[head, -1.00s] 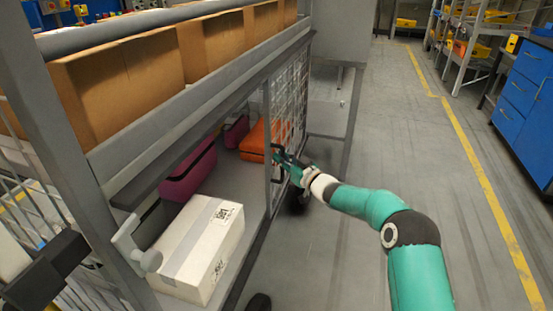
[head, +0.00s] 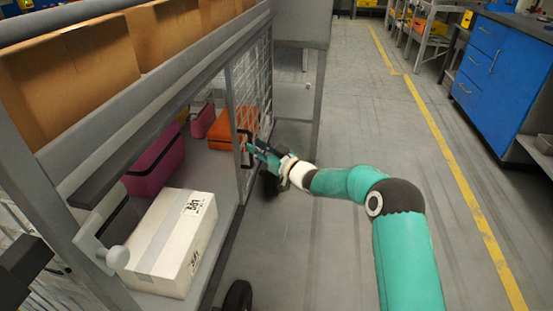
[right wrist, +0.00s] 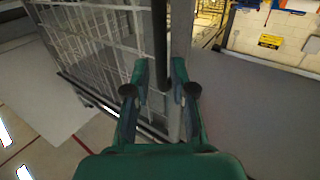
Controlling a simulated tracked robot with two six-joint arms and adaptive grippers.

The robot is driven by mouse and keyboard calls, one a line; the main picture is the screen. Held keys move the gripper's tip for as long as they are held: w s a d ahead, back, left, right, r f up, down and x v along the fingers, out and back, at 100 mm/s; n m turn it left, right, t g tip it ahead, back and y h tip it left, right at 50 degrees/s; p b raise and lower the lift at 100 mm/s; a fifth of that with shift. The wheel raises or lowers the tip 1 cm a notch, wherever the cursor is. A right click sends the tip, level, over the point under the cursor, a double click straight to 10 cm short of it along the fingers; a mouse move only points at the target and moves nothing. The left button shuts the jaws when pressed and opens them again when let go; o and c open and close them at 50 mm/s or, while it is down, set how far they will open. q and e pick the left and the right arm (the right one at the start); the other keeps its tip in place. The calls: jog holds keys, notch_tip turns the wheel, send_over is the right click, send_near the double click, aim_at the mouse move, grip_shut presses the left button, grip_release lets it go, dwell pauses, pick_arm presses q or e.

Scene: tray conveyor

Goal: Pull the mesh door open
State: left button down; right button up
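The mesh door (head: 252,95) is a grey-framed wire panel on the side of the grey cage cart in the head view. Its upright black handle (head: 241,148) is on the near frame post. My right gripper (head: 256,151) is at the handle. In the right wrist view, the right gripper (right wrist: 160,92) has its two fingers spread, with the black handle (right wrist: 160,45) and the door's frame post between them. I cannot tell whether the fingers touch the handle. My left gripper does not clearly show; a dark part at the head view's left edge is unclear.
The cart's lower shelf holds a white box (head: 172,243), a magenta case (head: 153,165) and an orange case (head: 232,130). Brown cartons (head: 75,70) stand on top. Open floor (head: 340,110) lies to the right, before blue cabinets (head: 512,75).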

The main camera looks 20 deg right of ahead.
jog(key=v, duration=0.8)
jog(key=shift+s+d, duration=0.15)
jog(key=shift+s, duration=0.2)
jog(key=shift+s+f, duration=0.1)
